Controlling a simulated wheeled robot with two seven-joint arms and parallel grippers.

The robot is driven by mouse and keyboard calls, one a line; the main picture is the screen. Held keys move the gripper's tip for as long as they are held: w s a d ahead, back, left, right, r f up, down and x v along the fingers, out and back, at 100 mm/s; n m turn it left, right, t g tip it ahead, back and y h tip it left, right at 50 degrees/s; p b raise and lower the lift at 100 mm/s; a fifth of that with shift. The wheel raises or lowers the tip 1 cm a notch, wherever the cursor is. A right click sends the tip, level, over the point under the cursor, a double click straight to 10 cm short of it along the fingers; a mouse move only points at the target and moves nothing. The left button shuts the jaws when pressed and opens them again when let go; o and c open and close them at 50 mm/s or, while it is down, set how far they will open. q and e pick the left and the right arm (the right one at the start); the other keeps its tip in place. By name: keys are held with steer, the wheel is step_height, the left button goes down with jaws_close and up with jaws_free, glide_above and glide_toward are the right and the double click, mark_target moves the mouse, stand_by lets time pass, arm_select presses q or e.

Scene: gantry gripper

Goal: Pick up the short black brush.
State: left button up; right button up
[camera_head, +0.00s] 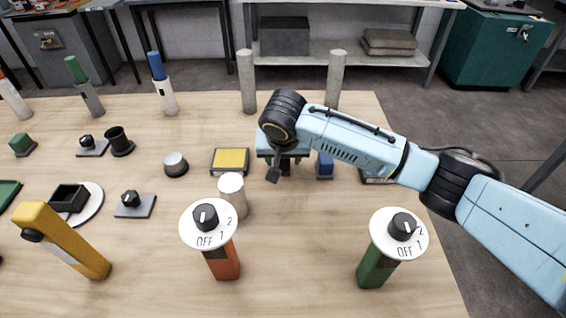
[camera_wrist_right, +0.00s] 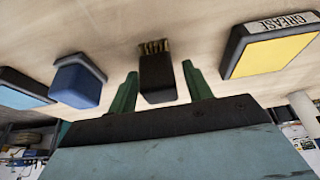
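The short black brush (camera_wrist_right: 158,80) shows in the right wrist view, a dark block with yellowish bristles at its far end. My right gripper (camera_wrist_right: 160,69) is open, with one green finger on each side of the brush and a visible gap on both sides. In the head view my right gripper (camera_head: 287,163) points down at the middle of the table, and my wrist hides the brush there. My left gripper is not in view.
A yellow-topped grease box (camera_head: 230,160) and a blue block (camera_head: 325,166) stand close on either side of the gripper. A white cylinder (camera_head: 231,193) and two OFF-dial posts (camera_head: 208,222) (camera_head: 399,233) stand nearer. Two grey posts (camera_head: 247,80) (camera_head: 335,78) stand behind.

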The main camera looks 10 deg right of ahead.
steer(key=c, duration=0.9)
